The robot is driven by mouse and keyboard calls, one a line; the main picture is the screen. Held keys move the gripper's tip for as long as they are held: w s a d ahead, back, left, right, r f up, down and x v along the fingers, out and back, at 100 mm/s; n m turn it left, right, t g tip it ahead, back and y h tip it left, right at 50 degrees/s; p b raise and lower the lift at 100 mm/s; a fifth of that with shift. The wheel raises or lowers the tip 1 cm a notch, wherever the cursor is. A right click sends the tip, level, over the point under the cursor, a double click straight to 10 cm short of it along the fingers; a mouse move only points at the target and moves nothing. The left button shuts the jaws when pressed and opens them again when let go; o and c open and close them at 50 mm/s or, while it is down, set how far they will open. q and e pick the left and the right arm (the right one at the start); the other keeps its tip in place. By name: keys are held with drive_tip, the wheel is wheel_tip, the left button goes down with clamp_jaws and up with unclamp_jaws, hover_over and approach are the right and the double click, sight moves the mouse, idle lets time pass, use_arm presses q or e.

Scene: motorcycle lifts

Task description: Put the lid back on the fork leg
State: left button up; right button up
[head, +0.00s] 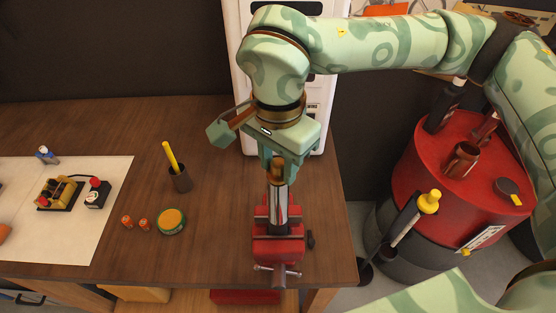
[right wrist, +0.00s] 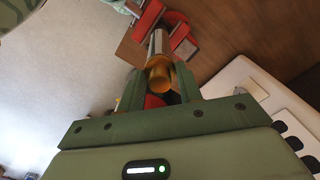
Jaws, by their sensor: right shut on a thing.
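The fork leg (head: 280,205) is a shiny metal tube standing upright in a red vise (head: 279,247) near the bench's front right edge. My right gripper (head: 277,176) is above the fork leg, pointing down, shut on the gold-brown lid (head: 276,172). In the right wrist view the gold lid (right wrist: 160,74) lies between the fingers of this gripper (right wrist: 160,84), in line with the metal fork leg (right wrist: 156,41). I cannot tell whether the lid touches the fork leg's top, as the fingers partly cover that spot. My left gripper is not in view.
A dark cup with a yellow-handled tool (head: 179,180), a green-rimmed round tin (head: 171,221) and two small orange pieces stand left of the vise. A white mat (head: 75,235) lies farther left. A red-topped drum (head: 470,185) stands right of the bench.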

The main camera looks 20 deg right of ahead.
drive_tip(key=shift+f+b, duration=0.2)
drive_tip(key=shift+b, duration=0.4)
idle(0.9)
idle(0.3)
drive_tip(key=o, duration=1.8)
drive_tip(key=shift+r, duration=0.1)
drive_tip(key=shift+r+p, duration=2.05)
drive_tip(key=shift+r, duration=1.4)
drive_tip(key=shift+c, duration=0.3)
clamp_jaws()
